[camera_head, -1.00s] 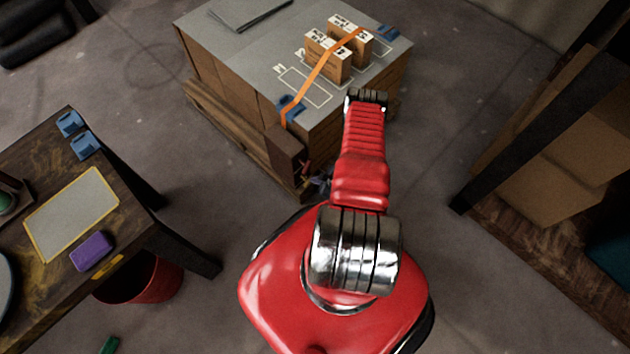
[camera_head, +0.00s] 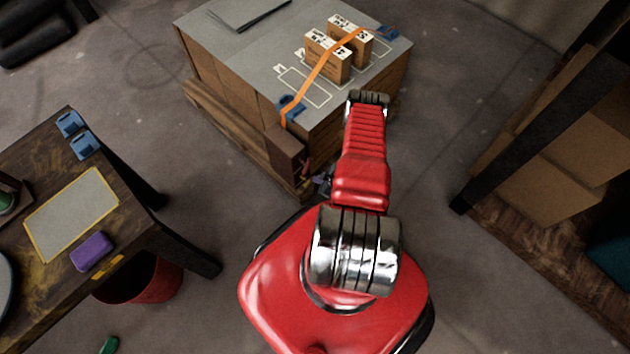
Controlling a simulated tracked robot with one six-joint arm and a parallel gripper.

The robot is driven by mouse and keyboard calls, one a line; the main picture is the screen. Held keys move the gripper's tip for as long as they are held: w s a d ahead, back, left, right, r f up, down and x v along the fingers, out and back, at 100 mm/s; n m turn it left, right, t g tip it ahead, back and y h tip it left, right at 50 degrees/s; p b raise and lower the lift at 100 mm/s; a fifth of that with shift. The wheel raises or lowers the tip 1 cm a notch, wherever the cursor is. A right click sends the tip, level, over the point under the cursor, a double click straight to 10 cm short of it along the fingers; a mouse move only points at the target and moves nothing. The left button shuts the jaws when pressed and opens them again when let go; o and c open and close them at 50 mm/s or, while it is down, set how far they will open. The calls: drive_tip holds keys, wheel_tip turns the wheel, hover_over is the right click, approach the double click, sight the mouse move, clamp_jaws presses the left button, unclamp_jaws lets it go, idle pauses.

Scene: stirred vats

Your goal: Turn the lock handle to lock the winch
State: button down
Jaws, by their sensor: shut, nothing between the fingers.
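An orange strap (camera_head: 315,77) runs over two small boxes on the large crate (camera_head: 253,52). It passes a blue fitting (camera_head: 291,107) at the crate's near edge and goes down the side. A dark brown block (camera_head: 286,152) is on the crate's near corner below the strap. Small reddish parts (camera_head: 305,167) show beside it; I cannot tell whether they are the winch or its lock handle. My gripper (camera_head: 320,185) is mostly hidden behind my red arm; only a small dark part shows, close to these parts. It is shut and holds nothing. Contact is not visible.
The two boxes (camera_head: 328,58) stand on the crate top with white outlines around them. A workbench (camera_head: 75,228) with a purple block (camera_head: 91,251) is at the left, a red bin (camera_head: 160,283) beneath it. Shelving with cartons (camera_head: 565,150) is at the right. Floor between is clear.

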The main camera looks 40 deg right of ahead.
drive_tip(key=shift+d+f, duration=0.75)
drive_tip(key=shift+f, duration=0.3)
drive_tip(key=shift+d+f, duration=0.2)
drive_tip(key=shift+f, duration=0.3)
drive_tip(key=shift+a, duration=0.1)
idle(1.3)
